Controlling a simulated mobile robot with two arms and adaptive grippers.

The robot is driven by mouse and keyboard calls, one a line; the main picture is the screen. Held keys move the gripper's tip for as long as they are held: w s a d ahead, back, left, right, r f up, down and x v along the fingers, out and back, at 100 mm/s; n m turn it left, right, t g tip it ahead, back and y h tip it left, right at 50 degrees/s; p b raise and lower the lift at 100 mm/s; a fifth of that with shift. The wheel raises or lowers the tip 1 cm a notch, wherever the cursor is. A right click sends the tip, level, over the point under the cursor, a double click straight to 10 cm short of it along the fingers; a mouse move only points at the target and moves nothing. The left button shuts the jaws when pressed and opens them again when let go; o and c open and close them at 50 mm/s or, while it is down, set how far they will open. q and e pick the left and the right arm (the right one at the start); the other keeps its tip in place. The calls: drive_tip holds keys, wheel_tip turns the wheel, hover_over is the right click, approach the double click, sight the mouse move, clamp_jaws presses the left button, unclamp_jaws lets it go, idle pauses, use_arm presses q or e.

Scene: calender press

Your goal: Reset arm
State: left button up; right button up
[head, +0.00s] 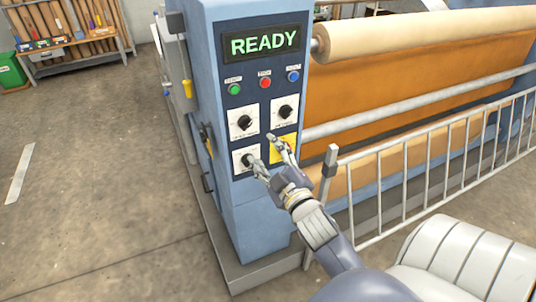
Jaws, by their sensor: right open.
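My right gripper (268,152) is open in front of the lower part of the control panel, with its two fingers spread apart. One finger overlaps the lower left dial (241,162) and the other overlaps the yellow plate (287,154). I cannot tell whether either finger touches the panel. The blue control cabinet (246,205) has a display (264,43) that reads READY. Below it are a green button (234,89), a red button (265,83) and a blue button (293,76). Two black dials sit at upper left (244,122) and upper right (285,112). My left gripper is out of view.
A grey railing (405,180) runs right from beside the cabinet, in front of the press with its beige roll (425,35) and orange sheet (400,90). A tool bench (75,55) and green box (11,72) stand at far left. The floor left of the cabinet is clear.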

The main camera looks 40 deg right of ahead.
idle(0.5)
